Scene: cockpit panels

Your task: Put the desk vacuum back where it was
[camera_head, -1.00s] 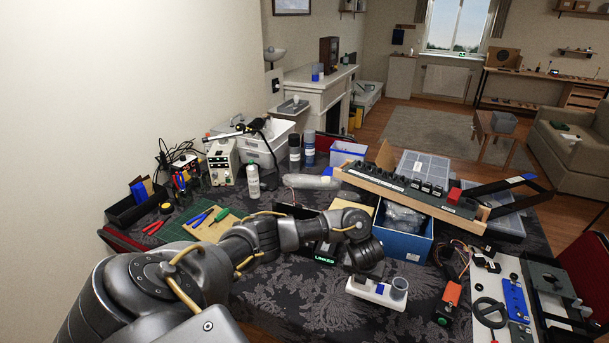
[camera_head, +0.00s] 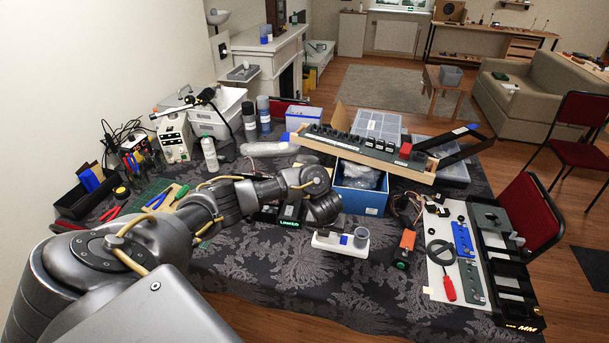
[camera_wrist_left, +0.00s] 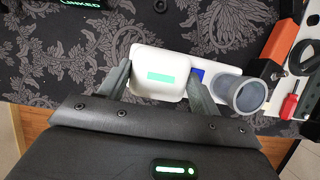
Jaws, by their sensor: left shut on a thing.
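The desk vacuum seems to be the white rounded body with a pale green patch (camera_wrist_left: 160,62) in the left wrist view. It sits at the left end of a long white base (camera_wrist_left: 213,72), which carries a blue patch and a grey cup (camera_wrist_left: 246,95) at its right. I cannot tell whether body and base are joined. My left gripper (camera_wrist_left: 160,90) has one finger on each side of the white body and is shut on it. In the head view, the white base (camera_head: 327,243) and cup (camera_head: 361,238) lie on the dark cloth, with my left gripper (camera_head: 330,228) above, its fingers mostly hidden. My right gripper is not visible.
Behind the gripper stand a blue box (camera_head: 362,200) and a long black-and-wood panel (camera_head: 370,154). An orange-and-black tool (camera_head: 405,245) and a white board with parts (camera_head: 447,262) lie to the right. Patterned cloth (camera_head: 300,280) is clear in front.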

